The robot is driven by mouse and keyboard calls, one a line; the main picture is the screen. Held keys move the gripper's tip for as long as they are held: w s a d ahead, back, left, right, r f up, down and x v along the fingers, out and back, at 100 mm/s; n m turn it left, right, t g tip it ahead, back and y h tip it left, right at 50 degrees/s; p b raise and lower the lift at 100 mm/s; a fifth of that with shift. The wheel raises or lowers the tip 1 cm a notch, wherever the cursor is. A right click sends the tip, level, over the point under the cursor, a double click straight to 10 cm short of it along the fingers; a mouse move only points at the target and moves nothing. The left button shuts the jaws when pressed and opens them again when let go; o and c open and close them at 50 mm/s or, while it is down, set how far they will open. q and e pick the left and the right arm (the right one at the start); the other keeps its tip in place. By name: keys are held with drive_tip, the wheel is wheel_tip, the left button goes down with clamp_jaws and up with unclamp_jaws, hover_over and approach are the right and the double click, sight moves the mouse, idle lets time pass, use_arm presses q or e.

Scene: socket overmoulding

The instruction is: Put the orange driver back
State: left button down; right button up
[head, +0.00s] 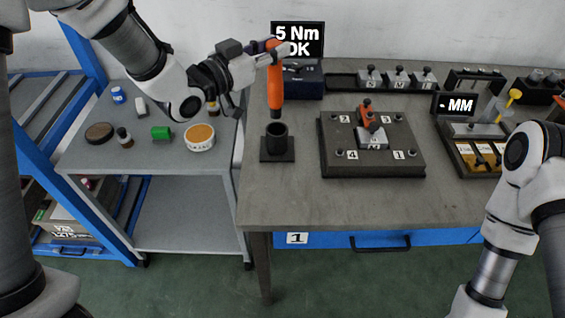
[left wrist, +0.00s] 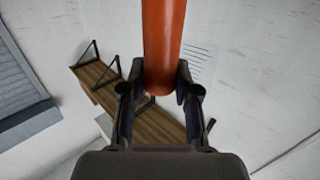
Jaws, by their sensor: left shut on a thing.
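The orange driver (head: 275,88) is held upright, with its dark tip pointing down, above a black cup-shaped holder (head: 277,136) on a square base at the left end of the workbench. My left gripper (head: 272,55) is shut on the upper part of the driver. In the left wrist view the orange driver (left wrist: 163,45) sits between the two fingers. The tip looks a little above the holder's mouth; the exact gap is hard to tell. My right arm shows at the right edge of the head view, but its gripper is not visible.
A dark fixture plate (head: 372,160) with numbered spots holds a grey part and an orange clamp. Behind are a "5 Nm OK" display (head: 297,40) and a rack of grey parts (head: 396,78). A grey side cart (head: 150,160) with small items stands left.

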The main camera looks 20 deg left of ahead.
sight(271, 94)
use_arm(q)
wheel_tip(271, 94, down, 10)
drive_tip(key=shift+s+d+r, duration=0.1)
drive_tip(key=shift+s, duration=0.05)
drive_tip(key=shift+d, duration=0.15)
drive_tip(key=shift+f, duration=0.3)
drive_tip(key=c, duration=0.8)
unclamp_jaws()
drive_tip(key=shift+c, duration=0.2)
drive_tip(key=shift+r+p, duration=0.25)
drive_tip(key=shift+p, duration=0.05)
drive_tip(key=b+v, duration=0.1)
drive_tip(key=v, duration=1.1)
drive_tip(key=shift+f, duration=0.1)
